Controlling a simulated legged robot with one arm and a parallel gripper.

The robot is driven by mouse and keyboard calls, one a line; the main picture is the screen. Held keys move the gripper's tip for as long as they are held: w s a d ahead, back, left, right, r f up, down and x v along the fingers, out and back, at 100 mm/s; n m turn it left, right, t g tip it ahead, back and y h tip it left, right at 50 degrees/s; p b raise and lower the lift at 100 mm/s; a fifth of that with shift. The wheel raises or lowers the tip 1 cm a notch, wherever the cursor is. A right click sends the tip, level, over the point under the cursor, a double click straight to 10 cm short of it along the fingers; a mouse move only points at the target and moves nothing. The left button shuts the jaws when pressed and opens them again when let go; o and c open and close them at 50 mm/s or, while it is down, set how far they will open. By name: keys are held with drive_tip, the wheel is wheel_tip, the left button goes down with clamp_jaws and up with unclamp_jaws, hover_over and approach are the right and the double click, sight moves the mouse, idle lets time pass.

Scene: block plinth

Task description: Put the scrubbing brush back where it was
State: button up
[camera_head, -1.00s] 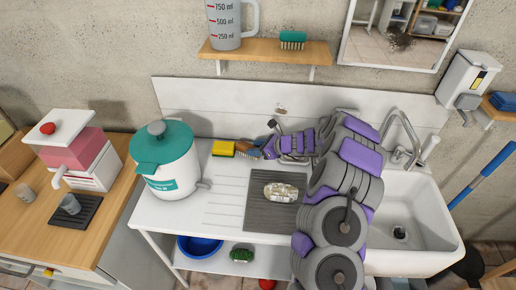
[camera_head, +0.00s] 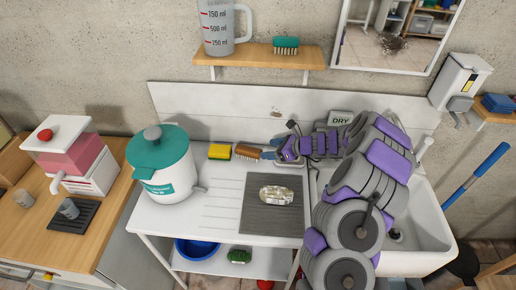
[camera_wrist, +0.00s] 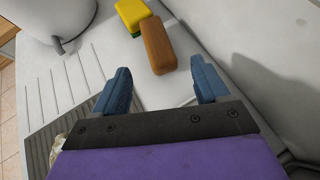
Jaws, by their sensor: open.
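A brush with a brown wooden back (camera_head: 247,151) lies on the white counter, beside the yellow and green sponge (camera_head: 219,152). My gripper (camera_head: 268,154) is just right of it, low over the counter. In the wrist view my gripper (camera_wrist: 160,66) is open, its blue fingers apart on either side of the near end of the brown brush (camera_wrist: 157,46). No finger visibly touches it. A teal brush (camera_head: 286,43) stands on the wooden wall shelf (camera_head: 258,57). A green brush-like item (camera_head: 239,256) lies on the lower shelf.
A white drum with a teal lid (camera_head: 163,165) stands left of the sponge. A wrapped bar (camera_head: 277,195) rests on the grey mat (camera_head: 258,218). My arm covers part of the sink (camera_head: 430,225). A jug (camera_head: 220,30) shares the wall shelf.

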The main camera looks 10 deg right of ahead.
drive_tip(key=w+d+f+v, duration=0.1)
drive_tip(key=v, duration=0.4)
drive_tip(key=s+a+r+n+g+y, duration=0.1)
drive_tip(key=s+a+r+n+g, duration=0.1)
drive_tip(key=s+a+r+n, duration=0.3)
drive_tip(key=s+a+r+n+g, duration=0.2)
drive_tip(key=s+a+r+n, duration=0.1)
drive_tip(key=a+r, duration=0.4)
drive_tip(key=s+a+r+n+g+h, duration=0.1)
drive_tip(key=s+a+r+n+g, duration=0.1)
drive_tip(key=s+a+n, duration=0.35)
drive_tip(key=s+a+r+n+g, duration=0.1)
drive_tip(key=s+a+r+n, duration=0.15)
drive_tip(key=s, duration=0.55)
drive_tip(key=s+d+n+g+h, duration=0.1)
drive_tip(key=s+d+n+h, duration=0.2)
drive_tip(key=s, duration=0.5)
drive_tip(key=s+d+n+h, duration=0.3)
drive_tip(key=s+n, duration=0.1)
drive_tip(key=s, duration=0.4)
drive_tip(key=s+d+r+n+g+h, duration=0.1)
drive_tip(key=s+d+n+h, duration=0.2)
drive_tip(key=s, duration=0.6)
drive_tip(key=shift+d+g+p, duration=0.15)
drive_tip(key=shift+g+p, duration=0.15)
drive_tip(key=shift+p, duration=0.15)
drive_tip(key=shift+s, duration=0.1)
